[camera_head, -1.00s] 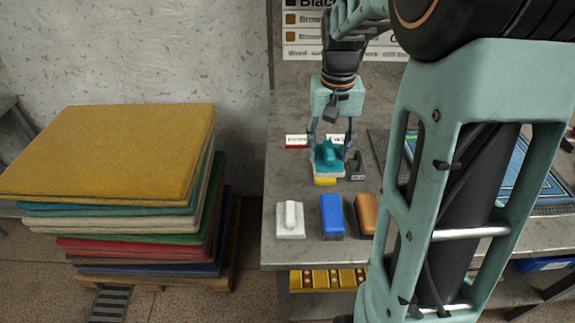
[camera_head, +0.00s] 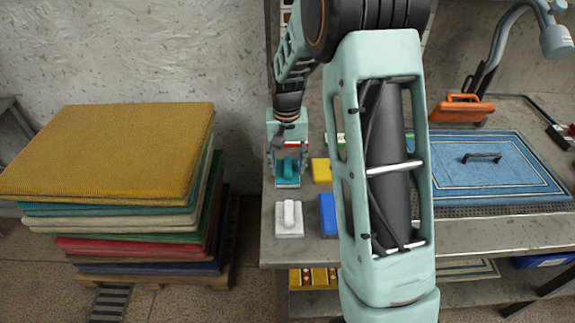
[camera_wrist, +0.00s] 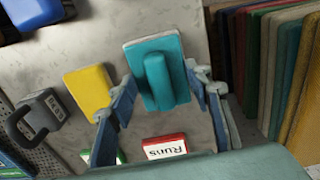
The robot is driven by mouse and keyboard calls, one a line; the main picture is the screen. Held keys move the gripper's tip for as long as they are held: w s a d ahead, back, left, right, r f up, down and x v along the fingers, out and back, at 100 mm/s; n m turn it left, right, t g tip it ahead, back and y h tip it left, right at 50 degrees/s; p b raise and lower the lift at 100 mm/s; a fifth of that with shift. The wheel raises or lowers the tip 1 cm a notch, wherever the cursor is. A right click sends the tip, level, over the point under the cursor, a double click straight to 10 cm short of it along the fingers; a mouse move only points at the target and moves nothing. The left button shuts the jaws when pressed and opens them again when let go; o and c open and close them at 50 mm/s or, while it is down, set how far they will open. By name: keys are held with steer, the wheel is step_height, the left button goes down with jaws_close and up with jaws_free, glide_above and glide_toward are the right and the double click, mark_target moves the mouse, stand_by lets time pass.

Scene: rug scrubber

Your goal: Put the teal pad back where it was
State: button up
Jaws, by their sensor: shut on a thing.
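The teal pad (camera_head: 291,168), a teal block with a raised grip on a pale base, is between the fingers of my gripper (camera_head: 288,163) near the left edge of the bench. In the wrist view the teal pad (camera_wrist: 155,62) sits between the two blue-grey fingers of my gripper (camera_wrist: 160,92), which are shut on its grip. I cannot tell whether its base touches the bench. The white pad (camera_head: 289,220) lies in front of it. The yellow pad (camera_head: 320,171) is to its right, and the blue pad (camera_head: 327,214) is partly hidden by my arm.
A red-and-white card reading "Runs" (camera_wrist: 165,147) lies near the teal pad. A dark grey weight with a handle (camera_wrist: 38,116) stands beyond the yellow pad. A stack of mats (camera_head: 110,150) stands left of the bench (camera_head: 275,248). A blue rug (camera_head: 470,165) lies at right.

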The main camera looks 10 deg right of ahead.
mark_target(287, 166)
steer(key=shift+f, duration=0.2)
steer(key=o, duration=1.1)
steer(key=shift+r, duration=0.2)
step_height(287, 166, up, 12)
steer(key=shift+s+r, duration=0.1)
steer(key=shift+s, duration=0.05)
